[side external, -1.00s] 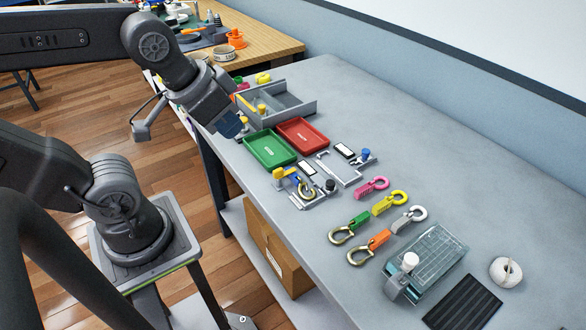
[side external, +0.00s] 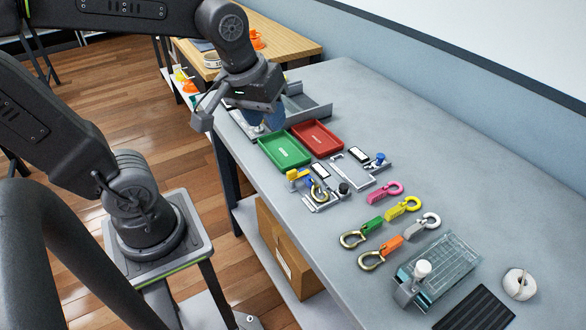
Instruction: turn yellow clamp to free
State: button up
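A small yellow clamp (side external: 296,175) sits at the left end of a metal fixture (side external: 322,206) near the table's front edge. The clamp's exact turn angle is too small to tell. My gripper (side external: 270,118) is in the air at the far end, in front of the grey compartment tray and behind the green tray. Its blue end points down; whether the fingers are apart is not clear. It is away from the clamp.
A green tray (side external: 284,150) and a red tray (side external: 318,137) lie between gripper and fixture. A second fixture with a blue knob (side external: 380,157) is to the right. Several coloured hooks, a clear box (side external: 440,265), a twine roll (side external: 519,284) and a black mat (side external: 475,310) are nearer.

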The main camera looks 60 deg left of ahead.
aim_at(292, 171)
jog(key=shift+o, duration=1.4)
jog(key=w+a+f+n+g, duration=0.3)
jog(key=w+n, duration=0.4)
jog(key=n, duration=0.3)
notch_tip(292, 171, down, 3)
jog(key=shift+w+a+r+n, duration=0.2)
jog(key=shift+w+a+n, duration=0.15)
jog(key=shift+a, duration=0.3)
jog(key=shift+n+g, duration=0.3)
jog(key=shift+n, duration=0.25)
notch_tip(292, 171, down, 14)
jog(key=shift+w+a+f, duration=0.15)
jog(key=shift+f, duration=0.05)
jog(key=c, duration=0.9)
